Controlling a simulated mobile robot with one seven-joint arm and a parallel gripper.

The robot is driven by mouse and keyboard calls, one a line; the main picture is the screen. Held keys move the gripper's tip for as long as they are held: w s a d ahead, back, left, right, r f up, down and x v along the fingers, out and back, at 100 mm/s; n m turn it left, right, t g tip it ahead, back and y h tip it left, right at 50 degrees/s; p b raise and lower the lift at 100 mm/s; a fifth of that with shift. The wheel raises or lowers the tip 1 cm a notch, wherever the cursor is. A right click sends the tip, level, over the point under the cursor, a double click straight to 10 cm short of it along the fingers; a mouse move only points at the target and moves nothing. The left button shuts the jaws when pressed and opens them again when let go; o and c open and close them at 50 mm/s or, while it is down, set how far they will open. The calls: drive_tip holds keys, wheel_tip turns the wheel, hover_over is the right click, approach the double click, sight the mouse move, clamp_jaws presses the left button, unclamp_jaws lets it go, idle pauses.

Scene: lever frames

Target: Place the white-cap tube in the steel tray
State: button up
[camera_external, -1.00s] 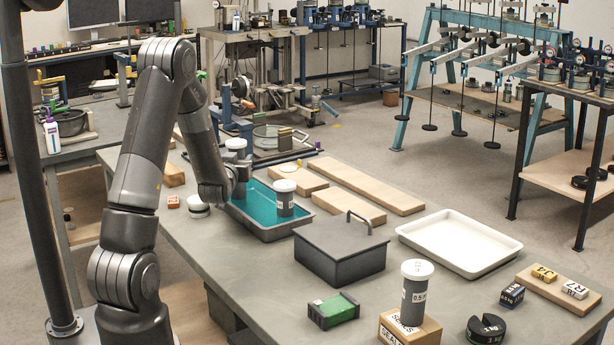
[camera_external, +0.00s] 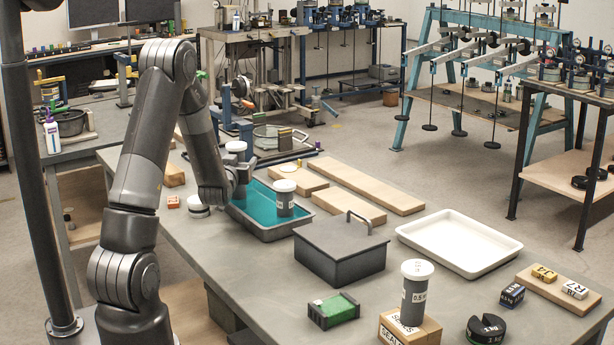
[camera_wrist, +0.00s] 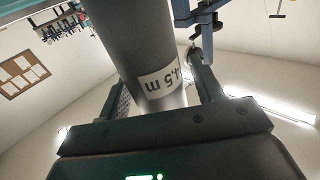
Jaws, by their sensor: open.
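A grey tube with a white cap (camera_external: 236,146) shows just above my gripper (camera_external: 245,165), at the left end of a dark metal tray with a teal inside (camera_external: 264,229). A second white-capped grey tube (camera_external: 284,204) stands in the teal tray. No tray is marked as steel.
A dark lidded box with a handle (camera_external: 341,248) stands right of the teal tray. An empty white tray (camera_external: 459,244) lies farther right. Wooden boards (camera_external: 363,186) lie behind. A green-topped block (camera_external: 333,310) and a black slotted weight (camera_external: 486,330) are in front.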

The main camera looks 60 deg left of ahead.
drive_tip(key=v, duration=0.7)
drive_tip(key=shift+s+d, duration=0.2)
drive_tip(key=shift+r, duration=0.15)
drive_tip(key=w+d+r+m+g+h, duration=0.15)
drive_tip(key=d+r+h, duration=0.3)
drive_tip(key=d, duration=0.65)
drive_tip(key=d+r+m+h, duration=0.3)
drive_tip(key=d+r+h, duration=0.15)
drive_tip(key=d, duration=0.65)
drive_tip(key=s+d+r+m+g+h, duration=0.1)
drive_tip(key=s+d+m+g+h, duration=0.1)
drive_tip(key=s+d, duration=0.5)
drive_tip(key=s+d+r+m+g+h, duration=0.1)
drive_tip(key=s+d+r+m+g, duration=0.1)
drive_tip(key=s+d, duration=0.5)
drive_tip(key=s+g, duration=0.1)
drive_tip(key=s, duration=0.4)
drive_tip(key=shift+s+g+h, duration=0.3)
drive_tip(key=shift+g+h, duration=0.05)
drive_tip(key=shift+h, duration=0.05)
